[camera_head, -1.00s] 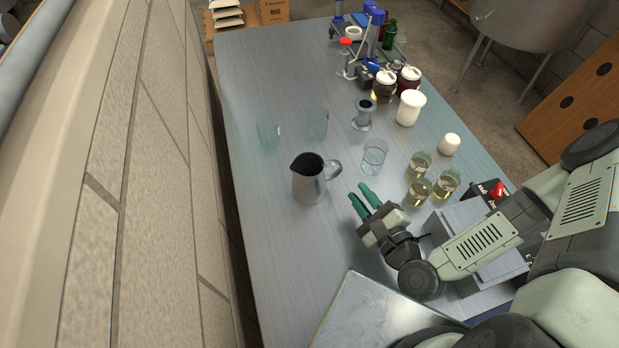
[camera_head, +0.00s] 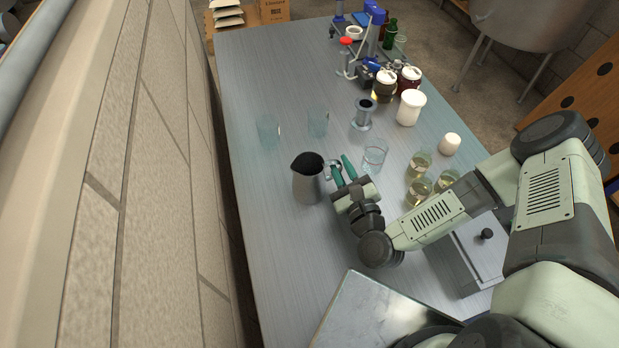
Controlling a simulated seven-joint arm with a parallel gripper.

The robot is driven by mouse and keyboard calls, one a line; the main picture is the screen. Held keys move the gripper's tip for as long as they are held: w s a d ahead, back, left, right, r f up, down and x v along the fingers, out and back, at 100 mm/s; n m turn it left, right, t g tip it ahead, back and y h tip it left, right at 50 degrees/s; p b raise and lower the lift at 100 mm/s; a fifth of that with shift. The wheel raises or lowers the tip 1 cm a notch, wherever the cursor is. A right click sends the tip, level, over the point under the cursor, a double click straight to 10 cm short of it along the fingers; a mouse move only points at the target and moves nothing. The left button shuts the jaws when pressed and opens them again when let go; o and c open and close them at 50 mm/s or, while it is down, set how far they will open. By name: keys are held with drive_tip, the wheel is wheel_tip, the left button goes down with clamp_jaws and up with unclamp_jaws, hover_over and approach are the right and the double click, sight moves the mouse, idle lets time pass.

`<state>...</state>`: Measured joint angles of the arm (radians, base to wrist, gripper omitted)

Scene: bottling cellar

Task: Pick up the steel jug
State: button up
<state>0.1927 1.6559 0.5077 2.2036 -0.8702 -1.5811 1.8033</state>
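The steel jug (camera_head: 307,183) stands upright on the grey table (camera_head: 275,215), left of my gripper. Its mouth is dark and its handle points right, toward the gripper. My gripper (camera_head: 340,167) has two green fingers, spread apart, reaching away toward the handle. The left finger overlaps the handle in the picture. I cannot tell whether the fingers are around the handle or touching it. The lower part of the handle is partly hidden.
A clear glass (camera_head: 374,157) stands just right of the fingertips. Two bluish glasses (camera_head: 268,131) and a small glass vessel (camera_head: 363,114) stand farther back. Several yellowish jars (camera_head: 419,166) stand to the right, near my arm. The table left of the jug is clear.

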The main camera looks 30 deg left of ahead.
drive_tip(key=shift+w+a, duration=0.5)
clamp_jaws()
drive_tip(key=shift+r, duration=0.1)
idle(1.0)
